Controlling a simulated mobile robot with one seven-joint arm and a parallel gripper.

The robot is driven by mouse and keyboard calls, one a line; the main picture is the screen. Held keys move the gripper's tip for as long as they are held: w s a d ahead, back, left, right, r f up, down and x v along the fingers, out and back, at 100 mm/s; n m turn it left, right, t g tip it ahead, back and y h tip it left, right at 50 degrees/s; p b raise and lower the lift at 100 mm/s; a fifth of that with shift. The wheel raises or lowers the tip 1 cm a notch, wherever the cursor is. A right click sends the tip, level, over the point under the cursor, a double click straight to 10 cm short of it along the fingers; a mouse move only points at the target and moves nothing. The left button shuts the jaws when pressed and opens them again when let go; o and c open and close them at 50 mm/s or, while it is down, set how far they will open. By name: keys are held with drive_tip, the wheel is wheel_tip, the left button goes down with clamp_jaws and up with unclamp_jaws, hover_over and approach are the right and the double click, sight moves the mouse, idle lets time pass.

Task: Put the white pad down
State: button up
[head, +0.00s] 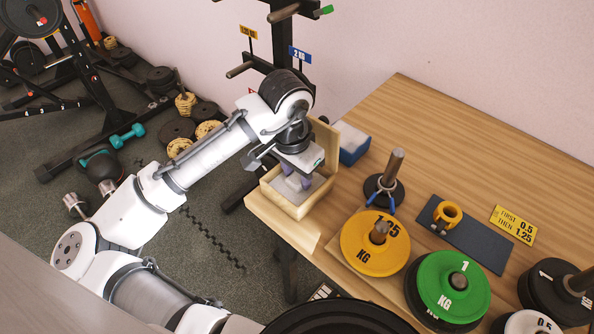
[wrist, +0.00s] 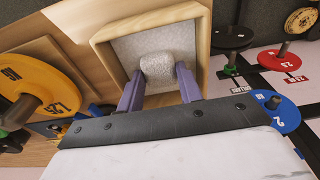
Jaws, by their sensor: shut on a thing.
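My gripper (head: 297,180) points down into an open wooden box (head: 290,208) at the table's near left corner. In the wrist view its two purple fingers (wrist: 159,74) are shut on a small pale pad (wrist: 157,64), the white pad. The pad is inside the box's walls, over a light grey speckled floor (wrist: 135,45). I cannot tell whether the pad touches that floor. In the head view the pad is mostly hidden by the fingers and the box wall.
A blue box (head: 354,151) with white contents stands behind the wooden box.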

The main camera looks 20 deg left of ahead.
drive_tip(key=o, duration=0.9)
drive_tip(key=shift+f, duration=0.1)
